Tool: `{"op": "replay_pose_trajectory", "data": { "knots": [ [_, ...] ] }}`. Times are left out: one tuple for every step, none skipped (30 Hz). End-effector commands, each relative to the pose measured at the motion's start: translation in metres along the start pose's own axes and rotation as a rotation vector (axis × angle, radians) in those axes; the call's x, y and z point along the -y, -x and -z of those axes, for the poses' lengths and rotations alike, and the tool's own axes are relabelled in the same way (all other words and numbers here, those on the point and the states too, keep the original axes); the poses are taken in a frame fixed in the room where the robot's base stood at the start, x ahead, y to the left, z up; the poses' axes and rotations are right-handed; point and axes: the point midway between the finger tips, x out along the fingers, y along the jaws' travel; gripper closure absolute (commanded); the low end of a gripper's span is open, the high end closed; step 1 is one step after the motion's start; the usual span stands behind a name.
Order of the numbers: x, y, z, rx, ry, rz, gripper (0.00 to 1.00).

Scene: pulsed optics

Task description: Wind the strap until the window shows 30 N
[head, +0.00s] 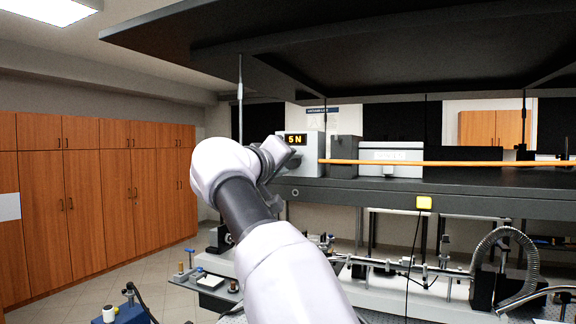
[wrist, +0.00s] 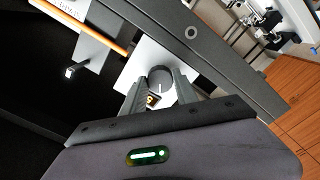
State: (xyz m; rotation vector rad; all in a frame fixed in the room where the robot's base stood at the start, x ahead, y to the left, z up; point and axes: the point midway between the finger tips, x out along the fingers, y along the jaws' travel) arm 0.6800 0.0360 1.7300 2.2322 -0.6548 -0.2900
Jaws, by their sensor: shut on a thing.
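The tensioner is a pale box (head: 312,146) at the left end of the dark shelf, and its window (head: 296,140) reads 5 N in the head view. The orange strap (head: 450,163) runs straight from the box to the right along the shelf; it also shows in the wrist view (wrist: 92,25). My gripper (head: 282,160) is at the box's left side in the head view. In the wrist view my gripper (wrist: 160,88) has its fingers on either side of a round dark knob (wrist: 160,77) with a pale mark, and is shut on it. The window is partly hidden there.
A dark grey block (head: 344,157) and a white case (head: 391,157) stand beside the strap on the shelf (head: 430,190). A dark canopy (head: 350,45) hangs overhead. Optics and a ribbed hose (head: 530,262) fill the bench below. Wooden cabinets (head: 80,210) line the left wall.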

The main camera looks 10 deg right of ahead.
Motion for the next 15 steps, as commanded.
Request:
{"op": "replay_pose_trajectory", "data": {
  "knots": [
    [0.0,0.0,-0.0001,-0.001,-0.012,0.0,1.0],
    [0.0,0.0,-0.0001,-0.001,-0.02,0.0,1.0],
    [0.0,0.0,0.0,-0.001,-0.028,0.0,1.0],
    [0.0,0.0001,0.0,-0.001,-0.032,0.0,1.0],
    [0.0,0.0,0.0001,-0.001,-0.036,0.0,1.0],
    [0.0,0.0,0.0001,-0.001,-0.04,0.0,1.0],
    [0.0,0.0,0.0001,-0.001,-0.043,0.0,1.0],
    [0.0,0.0,0.0002,-0.001,-0.045,0.0,1.0],
    [-0.0001,0.0,0.0002,-0.001,-0.047,0.0,1.0],
    [-0.0001,0.0,0.0002,-0.001,-0.048,0.0,1.0],
    [-0.0001,0.0,0.0002,-0.001,-0.048,0.0,1.0],
    [-0.0001,0.0,0.0003,-0.001,-0.049,0.0,1.0],
    [-0.0001,0.0,0.0003,-0.001,-0.049,0.0,1.0],
    [-0.0002,0.0,0.0003,-0.001,-0.049,0.0,1.0],
    [-0.0002,0.0,0.0003,-0.001,-0.048,0.0,1.0]
  ]
}}
